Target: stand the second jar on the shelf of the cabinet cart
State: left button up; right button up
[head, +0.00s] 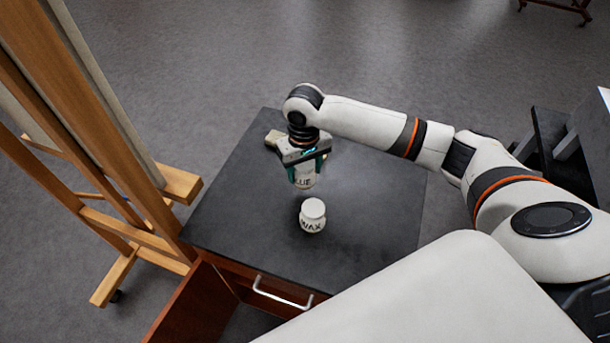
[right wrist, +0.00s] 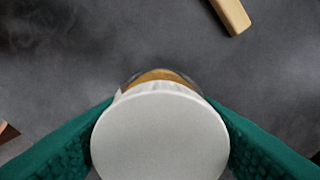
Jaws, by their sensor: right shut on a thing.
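A white jar labelled "GLUE" or similar (head: 305,182) is between the fingers of my right gripper (head: 305,172), over the dark top of the cabinet cart (head: 375,215). The right wrist view shows its round white lid (right wrist: 160,138) with the teal fingers on both sides. I cannot tell whether its base touches the top. A white jar marked "WAX" (head: 312,216) stands upright on the cart top, just in front of the held jar. The cart's front (head: 215,305) is reddish wood and seems open at the left; the shelf inside is mostly hidden. My left gripper is not seen.
A pale wooden block (head: 273,138) lies on the cart top near its back left corner, also in the right wrist view (right wrist: 231,14). A wooden easel (head: 110,130) stands close on the left. A drawer handle (head: 282,294) sticks out in front. The cart top's right side is clear.

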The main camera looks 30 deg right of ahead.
aim_at(305, 180)
jog(key=shift+f, duration=2.25)
jog(key=shift+p, duration=0.3)
jog(key=shift+f, duration=0.15)
jog(key=o, duration=1.1)
